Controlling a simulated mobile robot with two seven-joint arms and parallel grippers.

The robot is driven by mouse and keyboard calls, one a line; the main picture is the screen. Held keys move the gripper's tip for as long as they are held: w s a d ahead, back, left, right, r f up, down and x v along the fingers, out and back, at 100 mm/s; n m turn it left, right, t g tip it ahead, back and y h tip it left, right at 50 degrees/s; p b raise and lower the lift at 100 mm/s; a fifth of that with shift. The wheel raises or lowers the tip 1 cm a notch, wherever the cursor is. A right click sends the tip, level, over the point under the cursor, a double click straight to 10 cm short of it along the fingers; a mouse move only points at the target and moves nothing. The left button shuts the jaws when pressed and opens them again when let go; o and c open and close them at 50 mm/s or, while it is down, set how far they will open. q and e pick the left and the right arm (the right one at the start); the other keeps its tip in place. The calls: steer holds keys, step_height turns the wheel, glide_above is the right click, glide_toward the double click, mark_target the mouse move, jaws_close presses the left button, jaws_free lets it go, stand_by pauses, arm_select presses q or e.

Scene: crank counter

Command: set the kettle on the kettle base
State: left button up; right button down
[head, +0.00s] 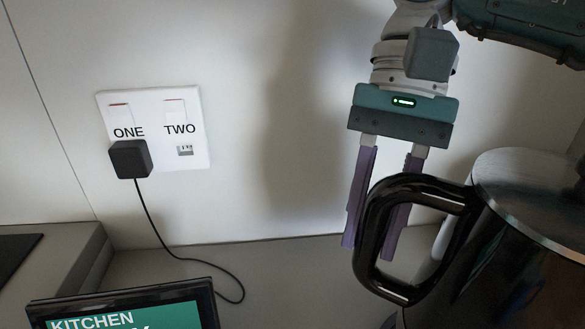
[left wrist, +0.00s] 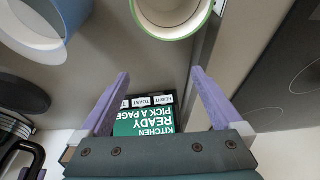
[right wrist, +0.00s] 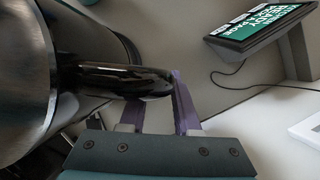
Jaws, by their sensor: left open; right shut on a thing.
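The kettle (head: 520,230) has a dark, glossy body, a grey lid and a black loop handle. It fills the right of the head view, cut off by the edges. Its body also shows at the left of the right wrist view (right wrist: 25,75). My right gripper (head: 378,250) points down, shut on the handle, one purple finger inside the loop. I cannot tell whether the kettle's bottom touches anything. I cannot make out the kettle base for certain. My left gripper (left wrist: 160,85) is open and empty above the counter in the left wrist view.
A tilted screen (head: 130,308) stands on the counter. A black plug (head: 130,158) with a cable sits in the wall socket plate (head: 190,120). The left wrist view shows a blue-rimmed container (left wrist: 35,40), a green-rimmed vessel (left wrist: 172,15) and a dark cooktop (left wrist: 290,70).

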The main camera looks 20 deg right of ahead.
mark_target(364, 263)
steer(key=shift+f, duration=0.15)
steer(key=shift+f+b, duration=0.6)
steer(key=shift+f, duration=0.15)
arm_select(q)
steer(key=shift+a+f+b, duration=0.15)
steer(key=shift+f+b, duration=1)
steer(key=shift+f, duration=0.55)
arm_select(e)
steer(key=shift+f, duration=1.95)
arm_select(q)
steer(key=shift+f+b, duration=0.25)
steer(key=shift+b, duration=0.05)
arm_select(e)
steer(key=shift+f, duration=0.1)
arm_select(q)
steer(key=shift+f+b, duration=0.4)
arm_select(e)
steer(key=shift+w, duration=0.1)
